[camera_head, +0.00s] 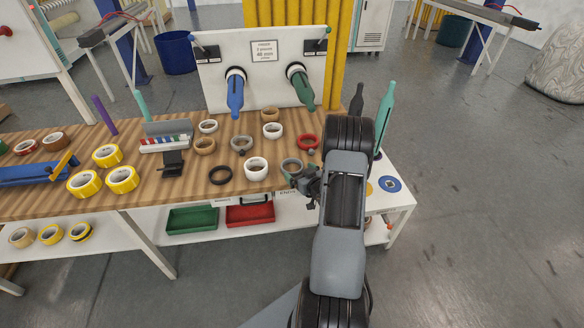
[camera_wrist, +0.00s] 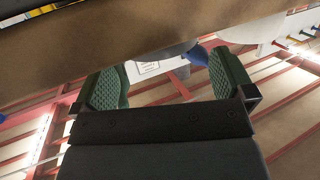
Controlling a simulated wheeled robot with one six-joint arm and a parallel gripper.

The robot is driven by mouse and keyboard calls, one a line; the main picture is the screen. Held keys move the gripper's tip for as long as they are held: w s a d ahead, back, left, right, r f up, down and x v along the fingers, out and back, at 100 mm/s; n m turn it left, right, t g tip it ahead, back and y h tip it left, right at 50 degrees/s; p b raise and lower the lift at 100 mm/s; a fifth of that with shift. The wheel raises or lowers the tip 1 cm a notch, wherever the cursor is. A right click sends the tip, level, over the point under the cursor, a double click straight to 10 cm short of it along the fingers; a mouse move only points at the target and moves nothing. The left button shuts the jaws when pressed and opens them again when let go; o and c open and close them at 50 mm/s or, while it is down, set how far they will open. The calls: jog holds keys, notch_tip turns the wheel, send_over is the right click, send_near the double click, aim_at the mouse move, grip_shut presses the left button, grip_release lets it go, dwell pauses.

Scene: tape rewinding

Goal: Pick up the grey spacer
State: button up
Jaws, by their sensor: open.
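One grey ring (camera_head: 242,144) is near the middle. A grey rounded shape (camera_wrist: 168,53) shows at the table edge between and beyond the pads, mostly cut off. No hold on it is visible.
A white board (camera_head: 262,80) with a blue and a green cone stands behind. The wooden table (camera_wrist: 90,38) fills the wrist view's top.

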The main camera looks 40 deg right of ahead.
aim_at(287, 161)
jog(key=shift+w+d+f+p, duration=0.15)
jog(key=shift+w+p, duration=0.1)
jog(key=shift+w, duration=0.65)
jog(key=shift+w+f+p, duration=0.2)
jog(key=shift+w, duration=0.65)
jog(key=shift+w+d+f+p, duration=0.15)
jog(key=shift+w+p, duration=0.1)
jog(key=shift+w, duration=0.65)
jog(key=shift+a, duration=0.1)
jog(key=shift+c, duration=0.5)
jog(key=c, duration=0.4)
